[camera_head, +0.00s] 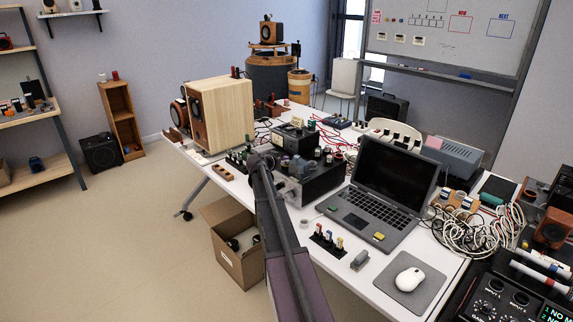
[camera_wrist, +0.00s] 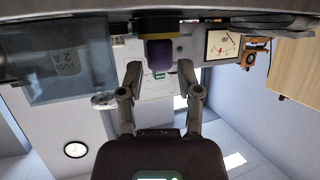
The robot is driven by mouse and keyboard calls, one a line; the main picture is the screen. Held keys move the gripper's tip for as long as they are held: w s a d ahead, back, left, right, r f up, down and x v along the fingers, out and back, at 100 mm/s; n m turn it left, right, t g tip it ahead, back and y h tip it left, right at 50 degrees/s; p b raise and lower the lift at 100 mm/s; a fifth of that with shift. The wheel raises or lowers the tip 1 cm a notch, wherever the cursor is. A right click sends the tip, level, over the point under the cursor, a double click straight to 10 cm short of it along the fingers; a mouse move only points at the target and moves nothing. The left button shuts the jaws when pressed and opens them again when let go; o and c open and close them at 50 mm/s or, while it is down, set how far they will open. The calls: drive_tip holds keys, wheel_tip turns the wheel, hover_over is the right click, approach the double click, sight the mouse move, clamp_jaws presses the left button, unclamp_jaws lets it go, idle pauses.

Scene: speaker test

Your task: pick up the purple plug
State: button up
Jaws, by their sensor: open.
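The purple plug (camera_wrist: 160,56) shows in the wrist view, which appears upside down. It has a yellow band and hangs from the dark edge at the top of that picture. My gripper (camera_wrist: 160,73) is open, with one finger on each side of the plug in the picture. A gap shows between the plug and each finger; I cannot tell how deep the plug is between them. In the head view my arm reaches over the white table to the black equipment (camera_head: 310,170). The plug cannot be made out there.
A translucent fuse box (camera_wrist: 65,70) is left of my gripper; a panel meter (camera_wrist: 222,44) is right. A wooden speaker (camera_head: 222,112) stands behind the equipment. A laptop (camera_head: 385,190) and tangled cables (camera_head: 480,230) lie right. A cardboard box (camera_head: 233,250) is below the table.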

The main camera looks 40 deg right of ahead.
drive_tip(key=shift+b+x, duration=0.3)
drive_tip(key=shift+x, duration=0.9)
drive_tip(key=shift+c, duration=0.3)
clamp_jaws()
